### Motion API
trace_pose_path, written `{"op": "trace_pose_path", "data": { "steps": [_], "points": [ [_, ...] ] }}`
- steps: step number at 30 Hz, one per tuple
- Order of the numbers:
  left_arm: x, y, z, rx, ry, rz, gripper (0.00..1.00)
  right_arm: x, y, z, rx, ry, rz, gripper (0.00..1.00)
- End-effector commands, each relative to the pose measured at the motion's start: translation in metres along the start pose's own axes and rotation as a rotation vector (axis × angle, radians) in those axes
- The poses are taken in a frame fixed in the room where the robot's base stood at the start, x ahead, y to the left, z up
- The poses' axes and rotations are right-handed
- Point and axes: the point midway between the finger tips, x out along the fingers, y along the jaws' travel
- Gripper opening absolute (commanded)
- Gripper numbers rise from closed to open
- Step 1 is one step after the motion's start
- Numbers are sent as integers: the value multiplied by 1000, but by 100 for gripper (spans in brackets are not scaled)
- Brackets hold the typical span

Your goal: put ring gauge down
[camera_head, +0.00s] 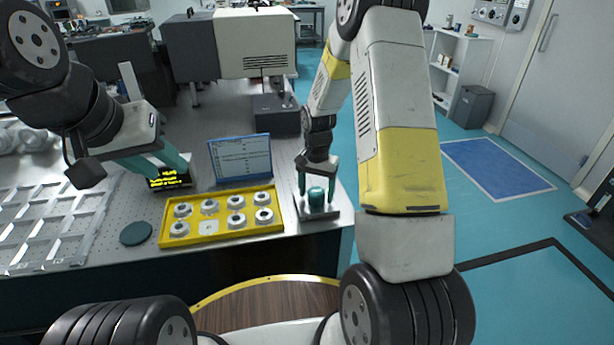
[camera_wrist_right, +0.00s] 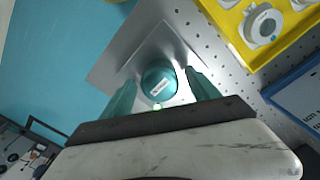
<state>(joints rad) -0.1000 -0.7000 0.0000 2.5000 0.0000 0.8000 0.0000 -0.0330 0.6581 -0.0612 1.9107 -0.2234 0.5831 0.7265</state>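Several silver ring gauges (camera_head: 236,220) sit in a yellow tray (camera_head: 278,227) on the table; one place in its front row shows only a pale square. One ring gauge also shows in the right wrist view (camera_wrist_right: 262,26). My right gripper (camera_head: 316,192) points down over a metal plate (camera_head: 331,212), its teal fingers on either side of a teal cylinder (camera_head: 316,200). In the right wrist view the labelled cylinder (camera_wrist_right: 158,76) stands between the spread fingers (camera_wrist_right: 161,95), with gaps at both sides. I see no ring gauge in it.
A blue-framed panel (camera_head: 240,158) stands behind the tray. A dark teal disc (camera_head: 136,233) lies left of the tray, and a metal rack (camera_head: 50,225) further left. A grey-white machine (camera_head: 255,45) stands behind.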

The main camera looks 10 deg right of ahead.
Motion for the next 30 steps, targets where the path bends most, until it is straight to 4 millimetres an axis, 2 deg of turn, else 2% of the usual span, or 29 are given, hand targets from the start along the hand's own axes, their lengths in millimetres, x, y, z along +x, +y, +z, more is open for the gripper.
{"op": "trace_pose_path", "data": {
  "steps": [7, 11, 24, 30],
  "points": [
    [0, 0, 0, 0, 0, 0, 36, -2, 0, 0, 0, 1, -1, 70],
    [0, 0, 0, 0, 0, 0, 36, -14, 0, -1, 0, 3, -2, 70],
    [0, 0, 0, 0, 0, 0, 36, -102, -1, -1, 0, 4, -3, 70],
    [0, 0, 0, 0, 0, 0, 36, -122, 0, 0, -2, 2, -3, 70]
  ]
}}
